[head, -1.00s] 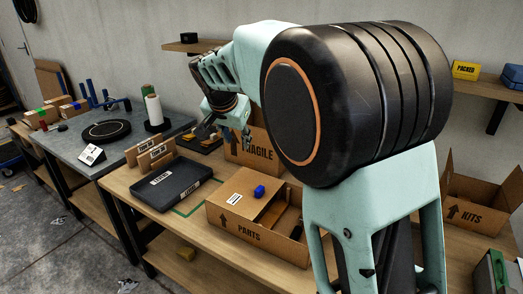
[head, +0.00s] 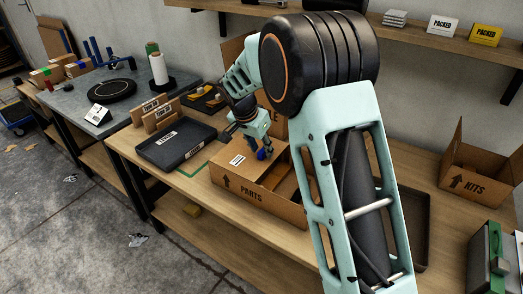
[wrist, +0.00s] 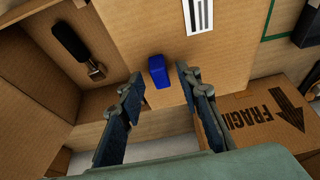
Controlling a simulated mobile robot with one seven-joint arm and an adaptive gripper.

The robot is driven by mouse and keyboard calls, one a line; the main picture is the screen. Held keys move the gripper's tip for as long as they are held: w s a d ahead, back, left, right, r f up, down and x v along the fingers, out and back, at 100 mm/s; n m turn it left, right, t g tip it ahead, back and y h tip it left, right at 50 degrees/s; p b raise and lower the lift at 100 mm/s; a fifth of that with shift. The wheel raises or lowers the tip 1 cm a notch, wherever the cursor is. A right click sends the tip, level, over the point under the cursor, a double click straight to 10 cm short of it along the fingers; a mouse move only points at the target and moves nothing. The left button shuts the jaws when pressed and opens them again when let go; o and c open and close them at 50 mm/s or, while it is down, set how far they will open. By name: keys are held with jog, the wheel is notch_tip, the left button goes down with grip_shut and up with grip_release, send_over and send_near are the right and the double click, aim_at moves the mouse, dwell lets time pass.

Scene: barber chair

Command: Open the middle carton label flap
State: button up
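The middle carton is the open brown PARTS box (head: 240,196) on the wooden bench. A cardboard flap (head: 238,172) with a white label (head: 237,160) covers its left part; the flap and label (wrist: 197,15) also show in the wrist view. A small blue tab (wrist: 159,72) sits on the flap near its edge. My gripper (wrist: 160,75) is open above the flap, with its fingers on both sides of the tab and gaps showing. In the head view my gripper (head: 263,152) is over the carton's back part, by the tab. Contact with the flap cannot be told.
A FRAGILE carton (wrist: 270,110) stands close behind the PARTS box. A dark brush-like tool (wrist: 75,45) lies inside the box's open part. A black tray (head: 180,152) is to the left, and an open KITS carton (head: 470,187) is to the right.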

jog(key=shift+w+d+f, duration=0.1)
jog(key=shift+w+f, duration=0.05)
jog(key=shift+f, duration=0.35)
grip_shut()
